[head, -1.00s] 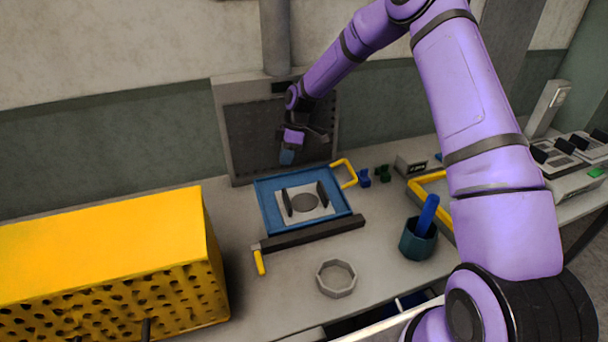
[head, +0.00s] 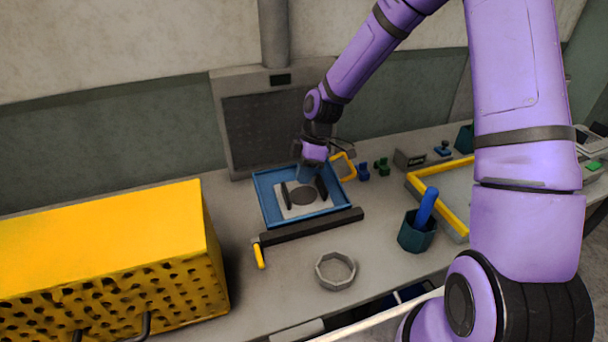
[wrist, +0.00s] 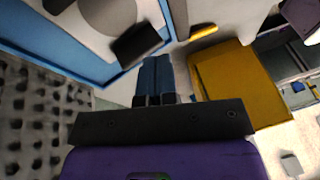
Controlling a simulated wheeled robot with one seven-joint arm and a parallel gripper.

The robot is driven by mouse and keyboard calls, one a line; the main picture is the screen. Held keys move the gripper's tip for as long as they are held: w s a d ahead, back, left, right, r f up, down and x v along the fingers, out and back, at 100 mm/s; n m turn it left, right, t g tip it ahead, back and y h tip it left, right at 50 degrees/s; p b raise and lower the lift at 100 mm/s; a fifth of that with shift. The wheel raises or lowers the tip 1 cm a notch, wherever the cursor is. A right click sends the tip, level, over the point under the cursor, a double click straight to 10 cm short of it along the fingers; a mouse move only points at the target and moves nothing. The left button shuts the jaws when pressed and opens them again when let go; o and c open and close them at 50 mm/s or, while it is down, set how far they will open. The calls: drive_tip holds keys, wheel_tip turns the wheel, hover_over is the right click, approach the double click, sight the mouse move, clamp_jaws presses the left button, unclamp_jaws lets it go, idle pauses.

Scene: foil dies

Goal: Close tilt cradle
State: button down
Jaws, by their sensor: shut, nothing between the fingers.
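A blue-rimmed tray-like unit (head: 260,198), which I take to be the tilt cradle, lies on the bench with a light plate (head: 289,208) inside it. The plate carries a grey disc (head: 304,196) and two dark upright pieces. My gripper (head: 304,176) is shut and empty, its blue fingers pointing down over the cradle's back right part. I cannot tell whether they touch it. In the wrist view the fingers (wrist: 156,77) are together, beside the blue rim (wrist: 75,60) and a dark piece (wrist: 136,42). The arm and fingers hide part of the back rim.
A large yellow crate (head: 95,240), grey ring (head: 335,271), dark cup (head: 415,236) and back panel (head: 238,125) stand around.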

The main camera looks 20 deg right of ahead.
drive_tip(key=w+a+r+n+t, duration=0.1)
drive_tip(key=w+r+n+t, duration=0.15)
drive_tip(key=w+r, duration=0.75)
hover_over(276, 172)
drive_tip(key=shift+m+h, duration=0.3)
drive_tip(key=shift+m, duration=0.15)
wheel_tip(276, 172, down, 14)
drive_tip(key=shift+s+d+r, duration=0.15)
drive_tip(key=shift+f, duration=0.6)
drive_tip(key=shift+w, duration=0.2)
drive_tip(key=shift+f, duration=0.3)
drive_tip(key=f, duration=0.1)
drive_tip(key=w+f, duration=0.1)
drive_tip(key=f, duration=0.1)
drive_tip(key=shift+w+f+g, duration=0.25)
drive_tip(key=shift+f+g, duration=0.1)
drive_tip(key=shift+f, duration=0.45)
